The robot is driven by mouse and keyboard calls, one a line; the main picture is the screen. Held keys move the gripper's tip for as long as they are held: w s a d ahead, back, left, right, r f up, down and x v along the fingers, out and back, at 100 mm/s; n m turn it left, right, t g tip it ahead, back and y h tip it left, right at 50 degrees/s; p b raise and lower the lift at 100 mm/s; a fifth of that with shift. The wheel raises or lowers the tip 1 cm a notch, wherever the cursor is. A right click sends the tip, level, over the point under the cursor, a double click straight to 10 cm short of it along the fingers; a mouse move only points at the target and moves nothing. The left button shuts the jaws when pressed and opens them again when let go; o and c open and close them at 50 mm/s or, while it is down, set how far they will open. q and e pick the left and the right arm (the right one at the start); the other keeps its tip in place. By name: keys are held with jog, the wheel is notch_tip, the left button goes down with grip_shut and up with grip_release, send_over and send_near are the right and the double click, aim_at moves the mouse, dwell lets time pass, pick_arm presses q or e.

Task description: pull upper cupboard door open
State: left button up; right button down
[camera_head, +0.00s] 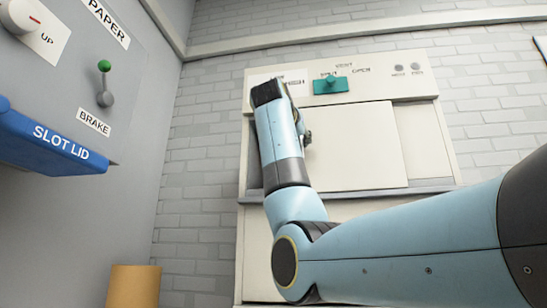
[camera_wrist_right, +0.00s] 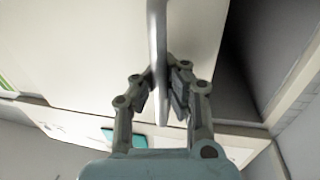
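The upper cupboard door (camera_head: 355,150) is a flat cream panel on the pale cabinet against the brick wall. A dark gap shows beside its edge in the right wrist view. A grey bar handle (camera_wrist_right: 158,45) stands upright in that view, in front of the cream door (camera_wrist_right: 75,50). My right gripper (camera_wrist_right: 161,75) has its fingers on both sides of the bar, close against it, and looks shut on it. In the head view my right gripper (camera_head: 304,130) is mostly hidden behind its own wrist, as is the handle. My left gripper is not in view.
Above the door, a teal vent slider (camera_head: 331,85) sits on the cabinet's control strip, with two small knobs at its right. At the left are a grey wall panel with a green-tipped brake lever (camera_head: 105,85) and a blue slot lid (camera_head: 45,140). A tan cylinder (camera_head: 134,287) stands below.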

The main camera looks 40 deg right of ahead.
aim_at(337, 145)
jog(key=s+d, duration=0.2)
jog(key=s+d+b, duration=0.1)
jog(key=s, duration=0.1)
jog(key=s+d+b, duration=0.1)
jog(key=s+d, duration=0.1)
jog(key=shift+s+d+f, duration=0.25)
jog(key=shift+d, duration=0.05)
jog(key=c, duration=2)
grip_release()
jog(key=o, duration=0.6)
jog(key=shift+s+a+r, duration=0.2)
jog(key=shift+o, duration=0.3)
jog(key=shift+w+d, duration=0.1)
jog(key=v, duration=1.2)
